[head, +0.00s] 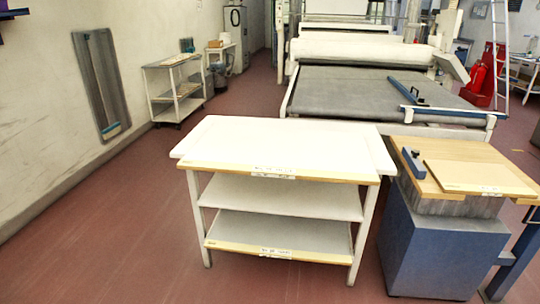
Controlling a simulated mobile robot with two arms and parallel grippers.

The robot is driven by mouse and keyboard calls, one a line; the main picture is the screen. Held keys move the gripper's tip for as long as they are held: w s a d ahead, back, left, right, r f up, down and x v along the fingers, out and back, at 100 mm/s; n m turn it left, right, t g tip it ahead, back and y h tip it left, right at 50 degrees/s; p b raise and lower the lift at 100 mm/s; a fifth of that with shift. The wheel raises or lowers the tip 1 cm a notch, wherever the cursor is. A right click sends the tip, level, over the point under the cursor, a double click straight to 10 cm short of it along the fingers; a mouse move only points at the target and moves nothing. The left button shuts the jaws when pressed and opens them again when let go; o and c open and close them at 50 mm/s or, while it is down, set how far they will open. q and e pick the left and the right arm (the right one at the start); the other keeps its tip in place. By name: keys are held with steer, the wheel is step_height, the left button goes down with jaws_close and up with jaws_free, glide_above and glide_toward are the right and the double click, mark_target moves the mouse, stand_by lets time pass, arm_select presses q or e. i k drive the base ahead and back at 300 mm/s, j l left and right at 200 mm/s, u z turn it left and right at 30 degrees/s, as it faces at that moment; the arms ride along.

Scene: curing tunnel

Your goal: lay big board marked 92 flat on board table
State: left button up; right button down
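A white three-tier table (355,215) stands in the middle foreground. A large pale board (285,140) appears to lie flat on its top, with a yellowish front edge and a small label (273,172). A second board (275,232) with a yellowish edge and label lies on the bottom shelf. A smaller tan board (480,177) with a label lies on the wooden-topped table (440,148) at right. The label writing is too small to read, so I cannot tell which board is 92. Neither of my grippers is in view.
A dark blue clamp-like tool (413,163) lies on the wooden top, above a blue cabinet (430,245). Behind is a wide grey conveyor bed (350,92) with a blue bar (405,90). A white cart (175,88) stands back left. Red floor (110,230) is clear at left.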

mark_target(299, 154)
steer(key=i+l+u, duration=0.15)
steer(key=u, duration=0.3)
steer(key=i+l+u, duration=0.15)
steer(key=u, duration=0.3)
steer(key=k+l, duration=0.05)
steer(key=l, duration=0.05)
